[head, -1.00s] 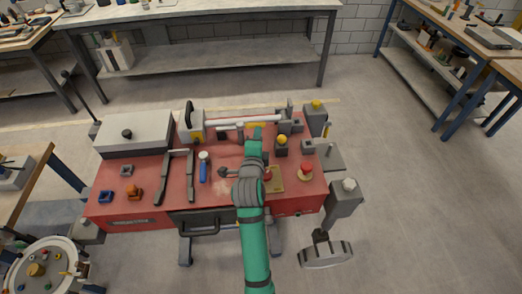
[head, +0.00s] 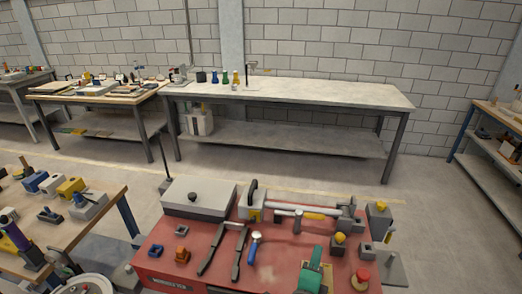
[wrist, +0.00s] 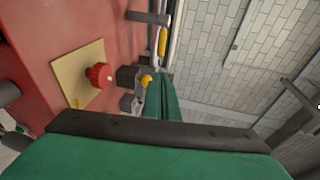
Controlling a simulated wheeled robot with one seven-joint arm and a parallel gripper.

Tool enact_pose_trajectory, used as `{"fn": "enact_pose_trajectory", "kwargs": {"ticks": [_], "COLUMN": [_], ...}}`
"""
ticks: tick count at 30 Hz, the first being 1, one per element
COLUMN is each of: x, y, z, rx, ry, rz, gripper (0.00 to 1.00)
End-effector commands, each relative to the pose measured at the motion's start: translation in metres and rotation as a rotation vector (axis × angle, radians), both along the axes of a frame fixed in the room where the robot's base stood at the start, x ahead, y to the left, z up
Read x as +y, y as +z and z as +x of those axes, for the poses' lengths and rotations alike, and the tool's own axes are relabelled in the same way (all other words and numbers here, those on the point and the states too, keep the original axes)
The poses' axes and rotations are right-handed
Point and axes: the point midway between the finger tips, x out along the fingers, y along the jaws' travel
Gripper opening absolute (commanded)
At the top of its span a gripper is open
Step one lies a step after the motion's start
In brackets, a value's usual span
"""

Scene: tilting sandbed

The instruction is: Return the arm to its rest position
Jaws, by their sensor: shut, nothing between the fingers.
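My gripper (head: 317,252) is green and shows at the lower edge of the head view, over the right part of the red bench (head: 207,236). In the wrist view my gripper (wrist: 161,80) has its green fingers together with nothing held. A red knob on a tan plate (wrist: 100,75) lies to the left of the fingers there. A yellow-topped grey block (wrist: 146,80) appears close by the fingertips. The rest of my arm is mostly below the head view.
On the red bench are a grey box (head: 200,197), a blue-handled hammer (head: 254,247), a long bar assembly (head: 300,210) and a red button (head: 361,278). A wooden table (head: 75,225) with parts stands left. A long workbench (head: 300,93) stands behind, with clear floor between.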

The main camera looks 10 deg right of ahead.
Motion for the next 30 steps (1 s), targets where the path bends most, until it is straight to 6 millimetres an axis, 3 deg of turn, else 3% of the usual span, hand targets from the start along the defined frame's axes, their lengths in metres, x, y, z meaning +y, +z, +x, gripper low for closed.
{"fn": "enact_pose_trajectory", "kwargs": {"ticks": [5, 11, 21, 30], "x": [0.02, 0.067, 0.137, 0.181], "y": [-0.023, -0.067, -0.12, -0.14], "z": [-0.011, -0.043, -0.121, -0.205], "rx": [0.05, 0.151, 0.281, 0.357], "ry": [0.055, 0.191, 0.408, 0.567], "rz": [-0.07, -0.264, -0.626, -0.96], "gripper": [0.0, 0.0, 0.0, 0.0]}}
